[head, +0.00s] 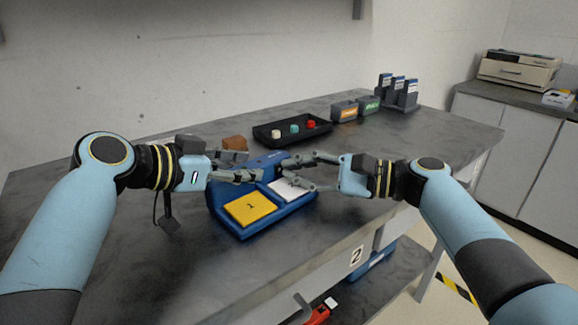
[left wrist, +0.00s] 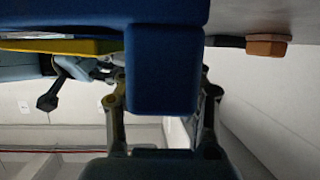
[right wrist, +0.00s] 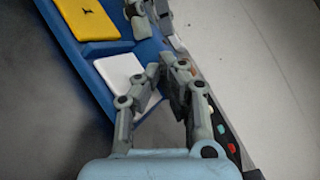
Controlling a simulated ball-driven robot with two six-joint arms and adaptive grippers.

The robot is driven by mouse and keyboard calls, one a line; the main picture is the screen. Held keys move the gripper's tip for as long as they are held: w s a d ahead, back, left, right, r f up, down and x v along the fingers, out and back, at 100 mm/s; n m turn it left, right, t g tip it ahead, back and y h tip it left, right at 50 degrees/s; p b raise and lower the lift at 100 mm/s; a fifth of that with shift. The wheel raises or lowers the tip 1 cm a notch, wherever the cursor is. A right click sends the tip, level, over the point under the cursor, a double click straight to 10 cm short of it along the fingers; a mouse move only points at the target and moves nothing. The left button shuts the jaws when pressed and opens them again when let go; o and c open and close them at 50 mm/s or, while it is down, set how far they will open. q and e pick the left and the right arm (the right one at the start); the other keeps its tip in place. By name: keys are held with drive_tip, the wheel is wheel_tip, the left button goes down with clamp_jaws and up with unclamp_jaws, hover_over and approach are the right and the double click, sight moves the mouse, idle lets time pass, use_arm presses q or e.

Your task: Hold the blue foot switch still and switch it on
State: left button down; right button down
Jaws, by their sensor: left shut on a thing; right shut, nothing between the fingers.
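The blue foot switch (head: 222,206) lies on the dark table, with a yellow pedal (head: 249,208) and a white pedal (head: 290,188), each bearing a dark mark. My left gripper (head: 258,176) is shut on the switch's raised back part; in the left wrist view the blue body (left wrist: 162,75) sits between the fingers. My right gripper (head: 287,172) is shut and empty, above or beside the white pedal. In the right wrist view its fingertips (right wrist: 168,72) are next to the white pedal (right wrist: 128,80); contact cannot be told. The fingers hide part of the switch.
A black tray (head: 265,139) with white, teal and red pieces stands behind the switch. A brown block (head: 235,143) is behind my left gripper. Orange (head: 344,111) and green (head: 368,105) boxes and a grey rack (head: 400,100) stand farther back. The table's front edge is close.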

idle(0.4)
drive_tip(key=shift+s+d, duration=0.35)
drive_tip(key=shift+s, duration=0.2)
drive_tip(key=shift+s+d, duration=0.7)
drive_tip(key=shift+s, duration=0.35)
drive_tip(key=shift+s+d, duration=0.7)
drive_tip(key=shift+s, duration=0.35)
use_arm(q)
drive_tip(key=c, duration=0.8)
unclamp_jaws()
drive_tip(key=shift+o, duration=0.2)
